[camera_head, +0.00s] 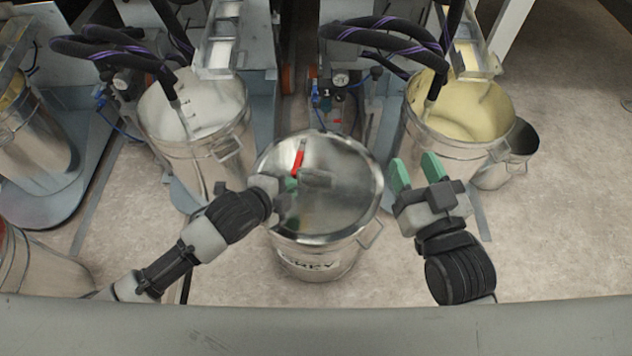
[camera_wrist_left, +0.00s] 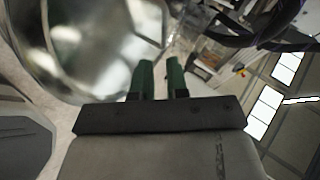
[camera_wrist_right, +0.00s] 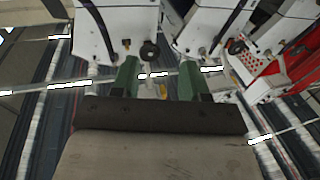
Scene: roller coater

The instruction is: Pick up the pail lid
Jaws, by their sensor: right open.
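The shiny metal pail lid (camera_head: 345,205) lies on top of a metal pail (camera_head: 318,262) in the middle of the head view. A red piece (camera_head: 299,158) and a small grey piece (camera_head: 317,179) show on the lid. My left gripper (camera_head: 291,185) is over the left part of the lid, beside these pieces. Its green fingers stand close together in the left wrist view (camera_wrist_left: 160,75), with a narrow gap; whether they hold anything is unclear. The shiny round metal there fills the upper left. My right gripper (camera_head: 415,172) is open and empty, right of the lid.
An open pail of whitish liquid (camera_head: 160,118) stands behind left, and one of yellow liquid (camera_head: 470,112) behind right, each with hoses above. A smaller empty pail (camera_head: 520,145) is at the right. The floor (camera_head: 570,220) is clear on the right.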

